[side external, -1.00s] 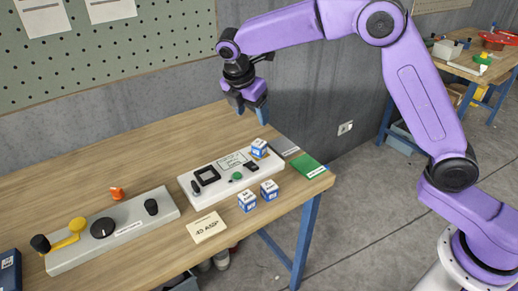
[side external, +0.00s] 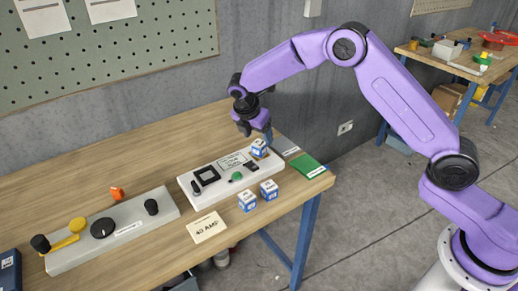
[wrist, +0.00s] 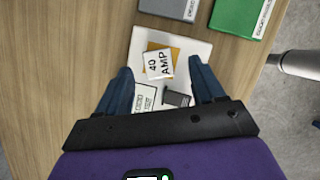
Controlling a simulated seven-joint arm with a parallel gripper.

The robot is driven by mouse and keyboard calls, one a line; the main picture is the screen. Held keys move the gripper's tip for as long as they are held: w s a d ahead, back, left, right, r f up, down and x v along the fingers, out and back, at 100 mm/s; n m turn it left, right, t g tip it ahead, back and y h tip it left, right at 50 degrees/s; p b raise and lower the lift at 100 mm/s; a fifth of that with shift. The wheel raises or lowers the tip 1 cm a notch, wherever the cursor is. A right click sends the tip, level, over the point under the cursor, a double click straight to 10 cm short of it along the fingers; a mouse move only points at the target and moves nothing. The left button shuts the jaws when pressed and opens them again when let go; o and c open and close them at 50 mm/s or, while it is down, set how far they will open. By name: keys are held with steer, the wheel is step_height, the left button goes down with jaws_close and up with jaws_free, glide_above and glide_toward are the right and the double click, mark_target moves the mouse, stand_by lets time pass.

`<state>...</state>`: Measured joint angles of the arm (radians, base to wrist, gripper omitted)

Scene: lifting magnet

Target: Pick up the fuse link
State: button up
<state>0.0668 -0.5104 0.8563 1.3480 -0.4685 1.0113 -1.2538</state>
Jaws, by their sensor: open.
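A blue and white fuse link (side external: 259,149) sits on an orange-yellow patch on the white panel (side external: 205,197) on the table. In the wrist view the top of this fuse link (wrist: 159,65) reads "40 AMP". My gripper (side external: 257,133) is just above it, fingers pointing down. In the wrist view the open fingers of my gripper (wrist: 160,72) stand on either side of it, with a gap to each. Two more such blocks, a left one (side external: 247,201) and a right one (side external: 269,190), stand on the table in front of the panel.
A grey plate (side external: 285,146) and a green plate (side external: 308,165) lie right of the panel near the table edge. A card (side external: 207,227) reading "40 AMP" lies in front. A control box (side external: 115,230) with knobs and a small orange object (side external: 117,193) are to the left.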

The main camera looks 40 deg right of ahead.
mark_target(258, 144)
steer(key=shift+a+x, duration=0.25)
steer(key=shift+x, duration=1.15)
steer(key=shift+a+x, duration=0.2)
steer(key=shift+x, duration=1.25)
steer(key=shift+f, duration=0.15)
steer(key=c, duration=1.2)
